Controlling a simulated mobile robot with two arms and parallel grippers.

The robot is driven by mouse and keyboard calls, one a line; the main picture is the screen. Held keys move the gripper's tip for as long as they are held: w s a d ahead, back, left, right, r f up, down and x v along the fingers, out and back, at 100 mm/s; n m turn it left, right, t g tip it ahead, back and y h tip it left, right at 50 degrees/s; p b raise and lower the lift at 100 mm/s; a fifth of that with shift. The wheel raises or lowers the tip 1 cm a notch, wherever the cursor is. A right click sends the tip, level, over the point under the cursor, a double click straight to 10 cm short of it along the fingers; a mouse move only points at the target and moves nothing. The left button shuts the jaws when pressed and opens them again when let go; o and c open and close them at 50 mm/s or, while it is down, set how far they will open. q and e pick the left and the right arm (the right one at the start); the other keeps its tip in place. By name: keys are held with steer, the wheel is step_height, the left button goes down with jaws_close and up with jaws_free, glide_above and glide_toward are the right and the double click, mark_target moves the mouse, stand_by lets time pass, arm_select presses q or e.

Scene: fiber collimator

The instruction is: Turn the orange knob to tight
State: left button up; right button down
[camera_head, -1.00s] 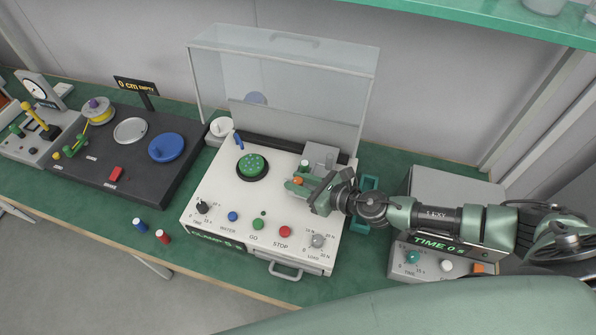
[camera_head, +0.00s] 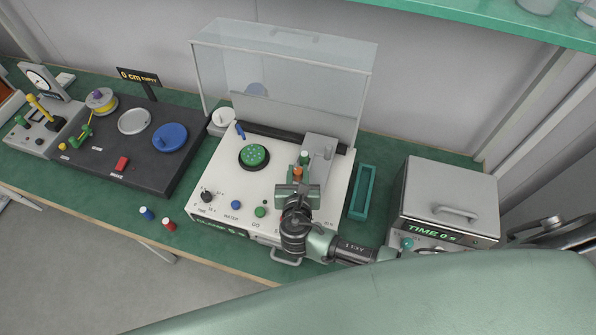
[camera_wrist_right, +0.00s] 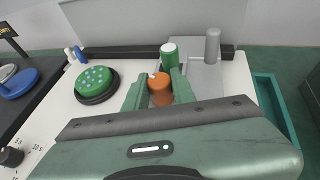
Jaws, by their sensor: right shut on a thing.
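The orange knob (camera_wrist_right: 160,92) stands on the grey fixture at the right of the white machine's top. My right gripper (camera_wrist_right: 158,90) is shut on it, with one green finger on each side, in the right wrist view. In the head view the orange knob (camera_head: 297,173) shows just past the fingertips of my right gripper (camera_head: 298,182). A green and white cylinder (camera_wrist_right: 169,54) stands right behind the knob. I cannot read any tight mark on the knob. My left gripper is not in view.
The white machine (camera_head: 215,180) has a round green dotted disc (camera_head: 254,156) and a raised clear cover (camera_head: 285,75). A teal tray (camera_head: 362,192) and a grey box (camera_head: 450,195) stand to the right. A black board (camera_head: 100,160) lies to the left.

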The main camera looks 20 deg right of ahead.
mark_target(296, 176)
steer(key=shift+m+g+h, duration=1)
steer(key=shift+m+h, duration=1)
steer(key=shift+h, duration=0.1)
steer(key=shift+w+r, duration=0.1)
steer(key=c, duration=1.2)
jaws_free()
steer(key=shift+o, duration=0.2)
steer(key=shift+s+a+g+b, duration=0.2)
steer(key=shift+s+g+b, duration=0.1)
steer(key=b+v, duration=0.1)
steer(key=v, duration=0.5)
steer(key=shift+s+a, duration=0.15)
steer(key=shift+s+a+r+b, duration=0.15)
steer(key=shift+s+r+b, duration=0.1)
steer(key=shift+b, duration=0.05)
